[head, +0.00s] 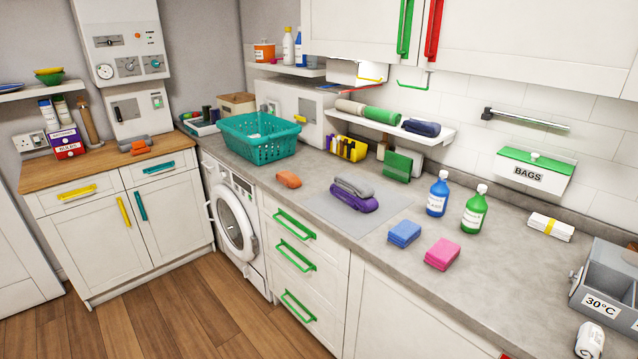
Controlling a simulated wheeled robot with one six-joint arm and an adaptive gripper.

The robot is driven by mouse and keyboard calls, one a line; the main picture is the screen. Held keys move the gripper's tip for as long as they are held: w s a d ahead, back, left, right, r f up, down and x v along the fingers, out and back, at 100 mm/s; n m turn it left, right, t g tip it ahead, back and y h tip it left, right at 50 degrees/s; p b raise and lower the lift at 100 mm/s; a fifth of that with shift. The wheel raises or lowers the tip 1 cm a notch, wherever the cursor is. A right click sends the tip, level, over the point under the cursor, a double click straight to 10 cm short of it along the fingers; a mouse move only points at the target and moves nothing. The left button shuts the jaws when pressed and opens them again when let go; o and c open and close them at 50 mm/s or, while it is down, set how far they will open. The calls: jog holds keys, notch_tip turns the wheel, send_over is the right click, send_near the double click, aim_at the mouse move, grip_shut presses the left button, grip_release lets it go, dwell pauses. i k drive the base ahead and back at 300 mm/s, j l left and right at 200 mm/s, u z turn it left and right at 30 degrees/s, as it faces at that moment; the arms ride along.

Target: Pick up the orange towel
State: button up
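A small folded orange towel (288,179) lies flat on the grey worktop, in front of the teal basket and left of a grey mat. Another orange folded item (138,149) lies on the wooden worktop at the far left, with a grey folded item (134,141) against or on it; I cannot tell which. My gripper is not in view.
On the grey worktop are a teal basket (258,150), a mat (338,216) with grey and purple folded towels, blue (404,233) and pink (441,253) folded cloths, and blue and green bottles. A shelf (437,140) overhangs the back. The orange towel's front side is clear.

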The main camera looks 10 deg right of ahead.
aim_at(286, 177)
jog(key=i+j+u, duration=0.45)
jog(key=i, duration=0.35)
jog(key=i+u, duration=0.5)
jog(key=i, duration=0.25)
jog(key=l, duration=0.05)
